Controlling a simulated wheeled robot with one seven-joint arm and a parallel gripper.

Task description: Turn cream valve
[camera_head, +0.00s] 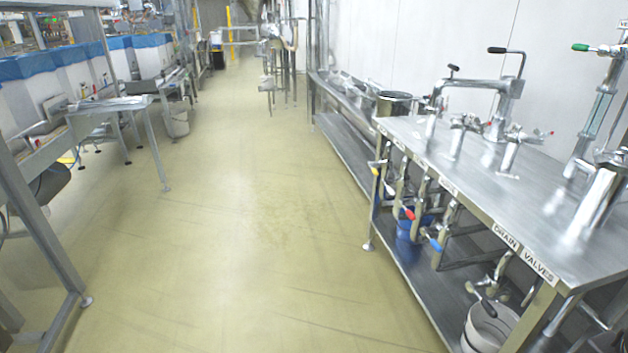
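Several valves hang below the front edge of the steel table (560,215) on the right. One has a pale yellow handle (376,170), the farthest of the row. Nearer to me come a red-handled valve (409,213) and a blue-handled valve (434,244). A black-handled valve (487,305) sits nearest, above a white bucket. Labels run along the table edge; one reads "DRAIN VALVES", the others are too small to read. I cannot tell for sure which valve is the cream one. My gripper is not in view.
The pale floor aisle (235,200) is open and clear ahead. A metal stand with blue-topped bins lines the left. The white bucket (492,330) and a blue container (408,240) stand on the table's lower shelf. A table leg (370,225) marks its far corner.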

